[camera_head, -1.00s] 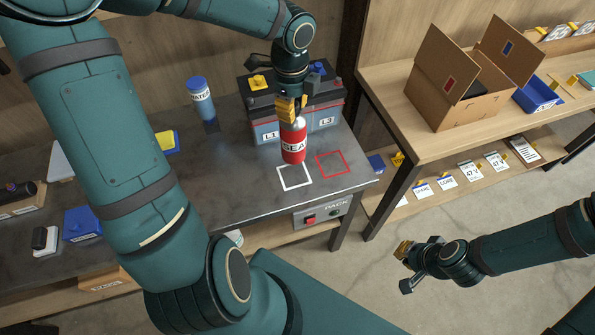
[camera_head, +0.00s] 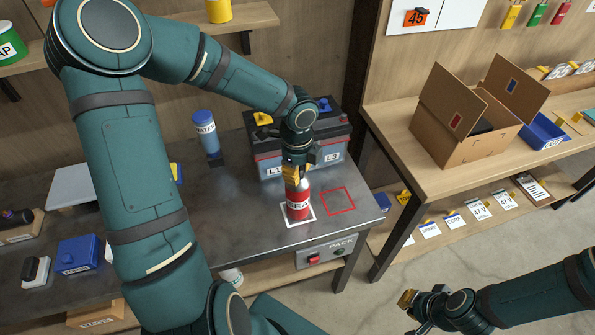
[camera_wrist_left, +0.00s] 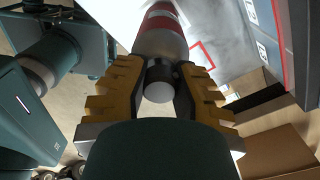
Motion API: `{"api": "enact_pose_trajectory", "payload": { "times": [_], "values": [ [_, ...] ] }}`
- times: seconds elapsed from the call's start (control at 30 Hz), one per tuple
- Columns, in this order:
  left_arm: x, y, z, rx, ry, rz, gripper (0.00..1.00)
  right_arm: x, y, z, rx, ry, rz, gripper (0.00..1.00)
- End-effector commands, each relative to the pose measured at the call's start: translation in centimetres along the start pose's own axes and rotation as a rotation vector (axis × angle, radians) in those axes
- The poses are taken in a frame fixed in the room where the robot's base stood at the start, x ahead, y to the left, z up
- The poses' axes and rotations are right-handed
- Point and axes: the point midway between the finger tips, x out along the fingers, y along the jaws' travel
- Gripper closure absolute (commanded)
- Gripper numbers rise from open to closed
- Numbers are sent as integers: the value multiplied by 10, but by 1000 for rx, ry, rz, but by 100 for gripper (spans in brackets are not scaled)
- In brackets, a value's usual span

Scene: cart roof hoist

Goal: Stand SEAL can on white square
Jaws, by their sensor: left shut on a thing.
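The red SEAL can (camera_head: 298,205) stands upright at the white square outline (camera_head: 311,219) on the dark bench top. Whether its base rests on the bench or hangs just above it, I cannot tell. My left gripper (camera_head: 293,175) comes down from above and is shut on the can's top. In the left wrist view the yellow fingers (camera_wrist_left: 159,95) sit either side of the can's neck, and the red and white can body (camera_wrist_left: 161,38) extends away. My right gripper (camera_head: 408,303) is at the lower right, over the floor, away from the bench; its finger gap is unclear.
A red square outline (camera_head: 338,201) lies just right of the can. A battery (camera_head: 271,163) with L1 and L3 labels stands close behind. A blue water bottle (camera_head: 205,134) is at the back left. An open cardboard box (camera_head: 455,130) stands on the right-hand bench.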

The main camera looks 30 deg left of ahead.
Motion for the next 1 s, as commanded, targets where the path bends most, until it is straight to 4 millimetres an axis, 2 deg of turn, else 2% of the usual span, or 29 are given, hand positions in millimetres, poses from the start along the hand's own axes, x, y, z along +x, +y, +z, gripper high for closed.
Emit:
{"api": "enact_pose_trajectory", "payload": {
  "times": [0.17, 0.2, 0.23, 0.27, 0.53, 0.67, 0.77, 1.0],
  "values": [
    [2, 0, 0, 1, 0, -1, 100, 2, 1, 0, 0, -1, 0, 100],
    [2, 0, 0, 1, 0, -1, 66, 2, 1, 1, 0, -1, 0, 100],
    [2, 0, 0, 1, 0, -1, 55, 1, 0, 0, 0, -1, 0, 100],
    [2, 0, 0, 1, 0, -1, 50, 1, 0, 1, 0, -1, 0, 100],
    [2, 0, 0, 1, 0, 0, 50, 1, 0, 0, 0, -1, 0, 100],
    [-5, 0, 0, 0, -1, -1, 50, -2, -1, -1, 1, 1, 0, 100],
    [-18, -1, 0, -1, -2, -3, 50, -6, -2, -2, 2, 5, 1, 100],
    [-69, -1, 0, 0, -2, -5, 50, -19, -7, -9, 5, 18, 2, 100]
  ]
}}
